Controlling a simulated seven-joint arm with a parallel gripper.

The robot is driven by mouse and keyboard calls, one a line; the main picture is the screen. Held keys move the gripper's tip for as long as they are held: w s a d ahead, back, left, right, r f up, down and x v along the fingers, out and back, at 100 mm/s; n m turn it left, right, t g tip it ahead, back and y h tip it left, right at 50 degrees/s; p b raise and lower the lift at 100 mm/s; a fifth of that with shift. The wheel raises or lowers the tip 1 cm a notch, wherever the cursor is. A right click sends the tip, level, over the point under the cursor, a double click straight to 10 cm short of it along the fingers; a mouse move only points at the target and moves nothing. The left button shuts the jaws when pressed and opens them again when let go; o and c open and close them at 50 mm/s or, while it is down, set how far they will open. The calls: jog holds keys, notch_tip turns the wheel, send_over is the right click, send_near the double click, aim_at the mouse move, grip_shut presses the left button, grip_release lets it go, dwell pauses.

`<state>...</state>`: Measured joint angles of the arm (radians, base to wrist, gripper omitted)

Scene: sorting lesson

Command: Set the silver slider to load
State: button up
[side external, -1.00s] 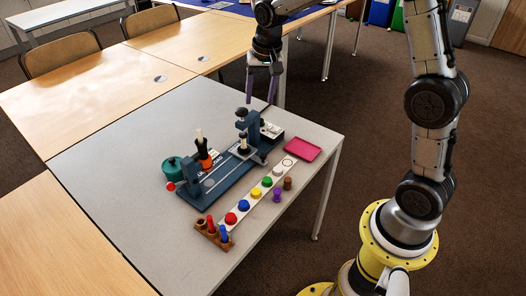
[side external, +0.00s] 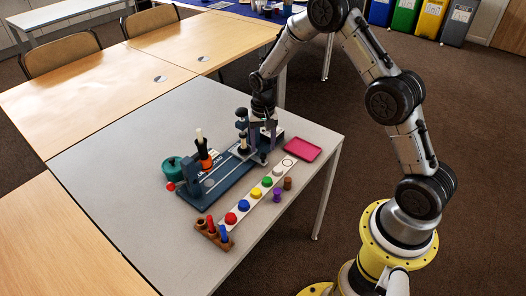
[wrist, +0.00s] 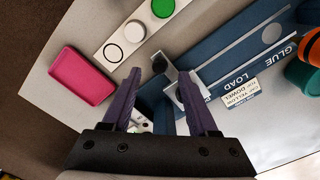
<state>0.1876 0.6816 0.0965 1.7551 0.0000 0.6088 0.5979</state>
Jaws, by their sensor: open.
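A blue fixture (side external: 222,178) lies on the grey table; its base also shows in the wrist view (wrist: 235,60), with the words LOAD and GLUE on it. A dark post with a black knob (side external: 241,112) stands toward its right end. In the wrist view a black-topped part (wrist: 158,63) and a pale metallic piece (wrist: 184,88) show between and just beyond my fingertips; I cannot tell for certain which is the silver slider. My gripper (wrist: 159,73) is open, with purple fingers. In the side view my gripper (side external: 262,128) is low beside the post, partly hidden.
A pink tray (side external: 303,150) lies to the right. A white strip (side external: 244,201) with coloured caps runs along the front, beside a brown rack (side external: 213,236). An orange-and-black holder (side external: 205,158) and teal pot (side external: 173,167) stand left. The table's left part is clear.

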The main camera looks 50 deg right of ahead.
aim_at(263, 154)
jog(key=shift+f, duration=1.75)
grip_shut()
